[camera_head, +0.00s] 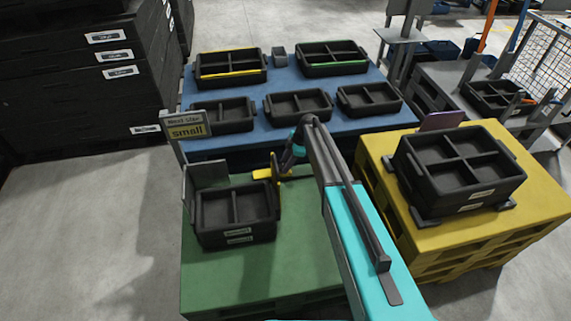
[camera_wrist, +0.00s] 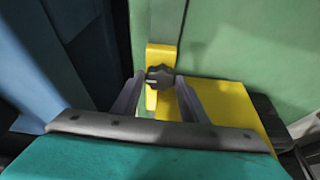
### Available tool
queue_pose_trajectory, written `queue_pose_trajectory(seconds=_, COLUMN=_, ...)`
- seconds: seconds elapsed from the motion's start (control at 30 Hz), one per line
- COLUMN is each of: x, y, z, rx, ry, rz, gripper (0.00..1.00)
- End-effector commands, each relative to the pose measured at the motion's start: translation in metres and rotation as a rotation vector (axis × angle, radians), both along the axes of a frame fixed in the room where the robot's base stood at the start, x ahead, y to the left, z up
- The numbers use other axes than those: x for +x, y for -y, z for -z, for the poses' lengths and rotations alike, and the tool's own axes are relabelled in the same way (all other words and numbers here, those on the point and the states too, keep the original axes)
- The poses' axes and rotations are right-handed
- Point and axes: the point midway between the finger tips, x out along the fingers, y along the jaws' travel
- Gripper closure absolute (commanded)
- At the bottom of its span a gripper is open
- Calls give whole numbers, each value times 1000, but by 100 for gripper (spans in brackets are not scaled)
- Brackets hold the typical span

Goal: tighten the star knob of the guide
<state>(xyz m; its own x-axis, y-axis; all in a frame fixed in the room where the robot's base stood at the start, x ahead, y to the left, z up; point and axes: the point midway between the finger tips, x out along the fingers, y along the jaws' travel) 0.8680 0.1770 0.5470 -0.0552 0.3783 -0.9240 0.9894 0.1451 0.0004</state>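The yellow guide (camera_head: 263,174) stands on the green table at the upper right corner of a black crate (camera_head: 235,213). In the wrist view the guide (camera_wrist: 225,102) shows as a flat yellow plate with an upright yellow bar. The dark star knob (camera_wrist: 160,76) sits on it in the middle of the picture. My gripper (camera_wrist: 160,80) has its two fingers apart, one on each side of the knob; small gaps seem to show, but contact is hard to tell. In the head view my gripper (camera_head: 276,166) is at the guide, and the knob is too small to make out.
The green table (camera_head: 290,245) is bare right of the crate. A blue table (camera_head: 240,90) with several black bins lies behind. A yellow pallet (camera_head: 530,205) with a divided black crate (camera_head: 462,185) stands right.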

Motion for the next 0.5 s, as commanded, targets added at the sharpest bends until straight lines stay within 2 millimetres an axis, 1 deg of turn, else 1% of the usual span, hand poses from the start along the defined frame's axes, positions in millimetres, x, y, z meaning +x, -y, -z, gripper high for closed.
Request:
queue_pose_trajectory(seconds=0.27, x=-1, y=-2, z=0, rx=1, ry=-1, rz=12, gripper=83)
queue_pose_trajectory(seconds=0.5, x=-3, y=-2, z=2, rx=1, ry=0, rz=82, gripper=83)
